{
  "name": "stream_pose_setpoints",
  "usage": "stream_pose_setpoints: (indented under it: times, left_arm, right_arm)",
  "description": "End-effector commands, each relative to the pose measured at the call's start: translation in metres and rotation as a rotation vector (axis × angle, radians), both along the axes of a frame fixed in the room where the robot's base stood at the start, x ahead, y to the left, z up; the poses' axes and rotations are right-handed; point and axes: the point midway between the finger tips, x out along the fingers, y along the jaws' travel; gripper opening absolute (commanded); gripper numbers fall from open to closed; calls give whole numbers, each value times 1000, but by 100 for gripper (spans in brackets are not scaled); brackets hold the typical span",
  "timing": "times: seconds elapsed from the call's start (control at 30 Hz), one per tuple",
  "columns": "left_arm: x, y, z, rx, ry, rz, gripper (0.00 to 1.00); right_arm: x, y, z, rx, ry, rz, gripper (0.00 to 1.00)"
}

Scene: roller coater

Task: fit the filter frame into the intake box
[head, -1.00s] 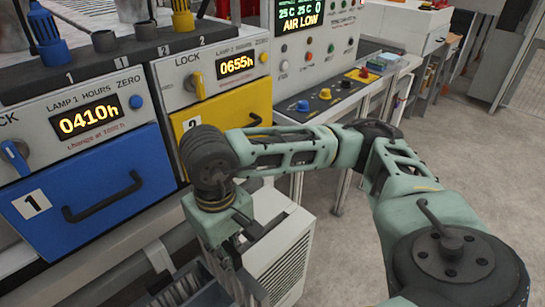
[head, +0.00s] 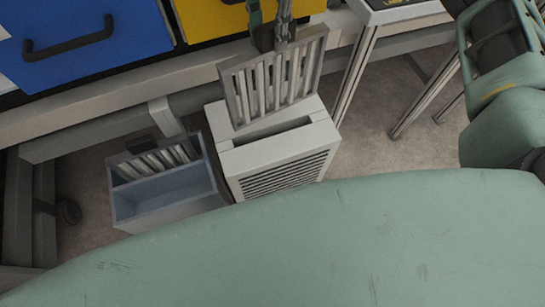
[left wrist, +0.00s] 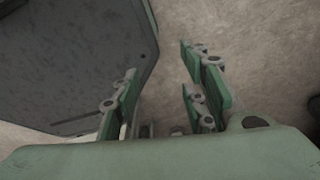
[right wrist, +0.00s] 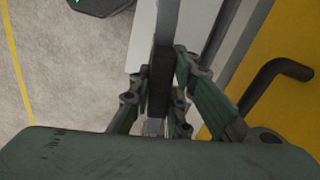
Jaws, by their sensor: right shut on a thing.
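The filter frame (head: 234,92) is a grey slatted panel, upright but tilted in the head view. My right gripper (head: 274,36) is shut on the dark handle at its top; the right wrist view shows the fingers (right wrist: 160,90) closed around this handle (right wrist: 159,80). The intake box (head: 285,162) is a whitish box with a dark slot on top and a louvred front. The frame's lower edge is just behind and above the slot, not in it; I cannot tell whether it touches the box. My left gripper (left wrist: 158,90) is open and empty over the floor.
The blue drawer (head: 95,65) and yellow drawer (head: 205,20) are behind. Bench legs (head: 358,75) stand right of the box.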

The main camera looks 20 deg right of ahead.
Motion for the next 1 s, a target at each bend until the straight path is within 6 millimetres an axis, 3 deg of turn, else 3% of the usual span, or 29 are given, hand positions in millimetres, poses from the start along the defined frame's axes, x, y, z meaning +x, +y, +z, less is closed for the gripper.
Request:
stream_pose_setpoints:
  times: [0.17,0.27,0.57,1.0]
  left_arm:
    - [-2,5,-8,6,3,-1,40]
    - [-2,2,-8,3,3,-3,40]
    - [1,-18,-5,-22,-3,-7,40]
    - [1,-9,0,-12,-4,-5,40]
  right_arm:
    - [4,6,7,0,0,-143,0]
    - [3,7,-4,0,7,-162,0]
    - [2,7,-79,1,10,-162,0]
    - [2,5,-191,-1,7,-163,0]
